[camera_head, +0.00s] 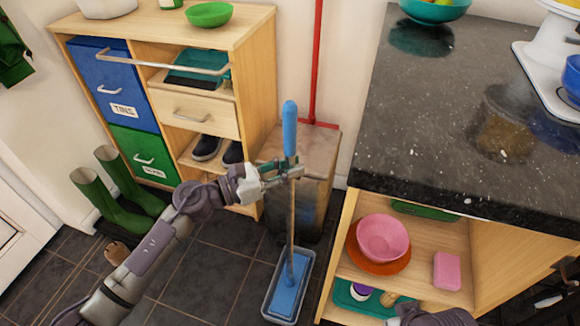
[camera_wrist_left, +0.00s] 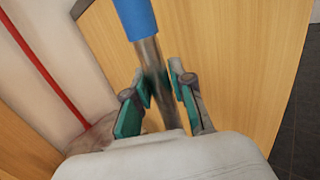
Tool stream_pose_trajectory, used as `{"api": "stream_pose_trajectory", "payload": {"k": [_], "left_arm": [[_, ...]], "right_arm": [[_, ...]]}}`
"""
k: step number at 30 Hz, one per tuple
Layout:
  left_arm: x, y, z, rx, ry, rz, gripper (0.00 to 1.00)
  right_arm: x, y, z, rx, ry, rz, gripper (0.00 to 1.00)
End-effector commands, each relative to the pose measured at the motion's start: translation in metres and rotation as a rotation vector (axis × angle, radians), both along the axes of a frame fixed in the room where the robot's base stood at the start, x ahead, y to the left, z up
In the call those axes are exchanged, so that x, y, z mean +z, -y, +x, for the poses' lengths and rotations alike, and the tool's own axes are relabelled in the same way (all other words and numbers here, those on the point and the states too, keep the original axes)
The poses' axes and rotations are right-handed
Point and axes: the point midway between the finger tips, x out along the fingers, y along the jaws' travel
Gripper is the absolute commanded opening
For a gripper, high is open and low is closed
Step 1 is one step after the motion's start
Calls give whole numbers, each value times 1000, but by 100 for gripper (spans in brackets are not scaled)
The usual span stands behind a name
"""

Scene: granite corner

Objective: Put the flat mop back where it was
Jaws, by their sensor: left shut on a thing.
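My left gripper (camera_head: 283,177) is shut on the shaft just below the blue grip. In the left wrist view the shaft (camera_wrist_left: 152,70) passes between the teal-padded fingers (camera_wrist_left: 160,95). Part of my right arm shows at the bottom edge, and its gripper's fingers cannot be made out.
A brown bin-like box (camera_head: 318,150) stands behind the mop, with a red pole (camera_head: 317,60) against the wall. A wooden cabinet (camera_head: 255,70) is at left, green boots (camera_head: 115,200) beside it. A granite counter (camera_head: 440,130) with open shelves is at right.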

Motion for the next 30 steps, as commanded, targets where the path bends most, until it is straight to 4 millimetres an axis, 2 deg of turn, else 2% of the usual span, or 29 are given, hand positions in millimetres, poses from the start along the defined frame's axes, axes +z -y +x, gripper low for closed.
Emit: {"api": "stream_pose_trajectory", "payload": {"k": [4, 5, 9, 20, 23, 30], "left_arm": [[-3, 0, 0, 0, 3, -2, 0], [-3, 0, 0, 0, 1, 0, 26], [-3, 0, 0, 0, 1, 1, 48], [2, 0, 0, 1, 0, 1, 48], [-3, -12, -4, 3, -2, 4, 48], [-6, -58, -26, 2, -2, 5, 48]], "right_arm": [[-5, 0, 0, 0, 0, 0, 0], [-4, 0, 0, 0, 0, 0, 0], [-4, 0, 0, 0, -1, 0, 0], [1, 0, 0, 0, -1, 0, 0], [-1, 0, 0, 0, 1, 0, 0], [-5, 0, 0, 1, 0, 0, 0]]}}
